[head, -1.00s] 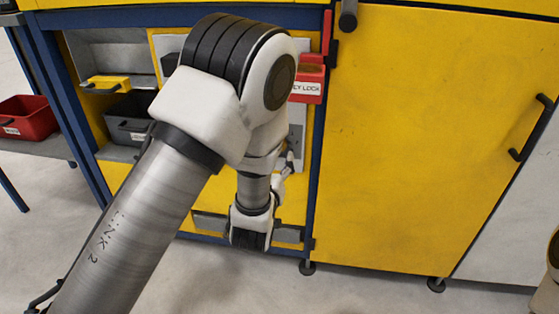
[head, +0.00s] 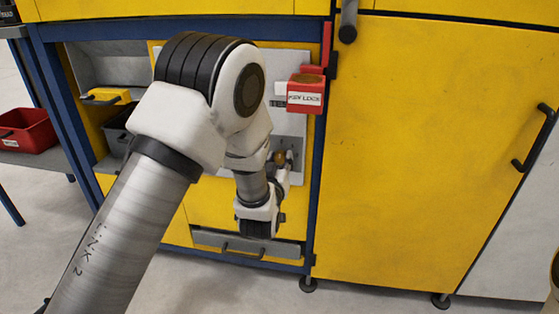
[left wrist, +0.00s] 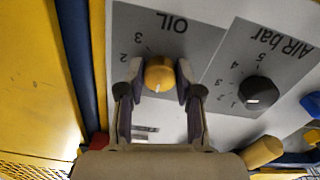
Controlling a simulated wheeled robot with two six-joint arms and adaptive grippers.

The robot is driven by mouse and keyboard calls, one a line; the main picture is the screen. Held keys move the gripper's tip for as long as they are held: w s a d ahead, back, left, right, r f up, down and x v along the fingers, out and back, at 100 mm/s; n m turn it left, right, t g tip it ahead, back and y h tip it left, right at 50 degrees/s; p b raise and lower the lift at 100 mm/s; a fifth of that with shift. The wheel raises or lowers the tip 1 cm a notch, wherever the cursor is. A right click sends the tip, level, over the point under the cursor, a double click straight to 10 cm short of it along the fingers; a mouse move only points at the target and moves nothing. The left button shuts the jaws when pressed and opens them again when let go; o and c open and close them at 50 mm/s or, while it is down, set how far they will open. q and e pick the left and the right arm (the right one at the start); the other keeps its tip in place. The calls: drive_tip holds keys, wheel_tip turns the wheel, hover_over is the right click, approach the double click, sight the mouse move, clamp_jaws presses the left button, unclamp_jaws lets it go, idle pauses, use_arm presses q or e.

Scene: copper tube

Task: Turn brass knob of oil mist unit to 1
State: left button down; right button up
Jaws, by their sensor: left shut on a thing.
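The brass knob (left wrist: 158,74) sits on the grey OIL plate (left wrist: 195,45) in the left wrist view, with a small pale mark on its face. The plate shows upside down, with 2 and 3 readable beside the knob; no 1 is readable on it. My left gripper (left wrist: 157,78) is shut on the knob, one finger on each side. In the head view, the brass knob (head: 281,157) shows beside my left wrist, against the grey panel. My right gripper is not in view.
A black AIR bar knob (left wrist: 259,92) is right of the OIL plate in the wrist view, with a yellow cylindrical part (left wrist: 262,152) below it. In the head view, a red key lock box (head: 305,92) juts out above the knob, and a blue post (head: 318,170) stands to its right.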

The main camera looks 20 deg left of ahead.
use_arm(q)
drive_tip(key=shift+r+m+p, duration=0.1)
drive_tip(key=shift+m+p, duration=0.7)
drive_tip(key=shift+p, duration=0.05)
drive_tip(key=m+p, duration=0.2)
drive_tip(key=m, duration=0.1)
drive_tip(key=shift+m+p, duration=1.35)
drive_tip(key=shift+m, duration=0.65)
drive_tip(key=c, duration=0.8)
unclamp_jaws()
drive_tip(key=shift+o, duration=0.2)
drive_tip(key=shift+s, duration=0.1)
